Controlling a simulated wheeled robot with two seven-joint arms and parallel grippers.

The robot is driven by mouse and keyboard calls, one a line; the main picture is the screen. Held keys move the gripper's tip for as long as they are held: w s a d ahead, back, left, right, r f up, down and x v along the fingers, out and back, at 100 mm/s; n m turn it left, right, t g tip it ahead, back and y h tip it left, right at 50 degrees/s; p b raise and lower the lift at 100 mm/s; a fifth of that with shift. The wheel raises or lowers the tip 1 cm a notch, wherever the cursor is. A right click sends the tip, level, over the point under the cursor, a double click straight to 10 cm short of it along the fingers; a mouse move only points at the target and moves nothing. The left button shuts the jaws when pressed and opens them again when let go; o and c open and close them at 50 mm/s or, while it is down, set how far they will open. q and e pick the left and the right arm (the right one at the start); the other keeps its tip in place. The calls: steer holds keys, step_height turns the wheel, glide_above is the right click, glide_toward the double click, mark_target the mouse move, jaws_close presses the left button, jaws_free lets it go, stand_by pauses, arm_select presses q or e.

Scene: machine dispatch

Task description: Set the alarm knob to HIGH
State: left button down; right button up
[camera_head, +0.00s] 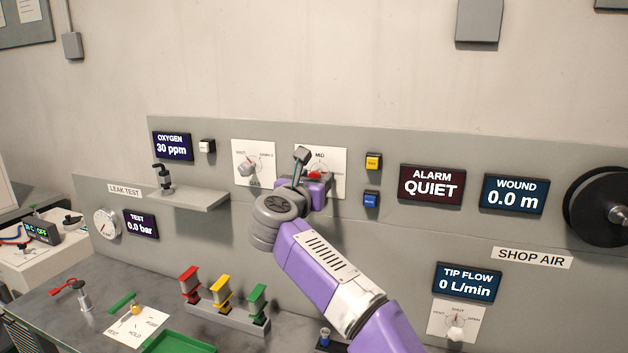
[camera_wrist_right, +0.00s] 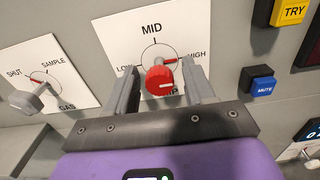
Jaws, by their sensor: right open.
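The alarm knob is red (camera_wrist_right: 160,80) and sits on a white dial plate (camera_wrist_right: 120,60) marked LOW, MID and HIGH. A white line on its face and a red line on the plate both point right, towards HIGH. My right gripper (camera_wrist_right: 160,68) is open, with one finger on each side of the knob; I cannot tell whether they touch it. In the head view the right gripper (camera_head: 314,174) covers much of the plate, with a little of the red knob (camera_head: 315,175) showing. The alarm display (camera_head: 432,184) reads QUIET. My left gripper is not in view.
The gas dial (camera_head: 252,163) is left of the alarm plate. The yellow TRY button (camera_head: 373,161) and blue MUTE button (camera_head: 371,199) are to its right. A grey shelf (camera_head: 190,198) juts out at lower left. Coloured blocks (camera_head: 222,295) stand on the bench below.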

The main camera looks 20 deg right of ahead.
steer(key=b+v, duration=0.1)
steer(key=v, duration=0.6)
steer(key=shift+s+a, duration=0.15)
steer(key=shift+s, duration=0.1)
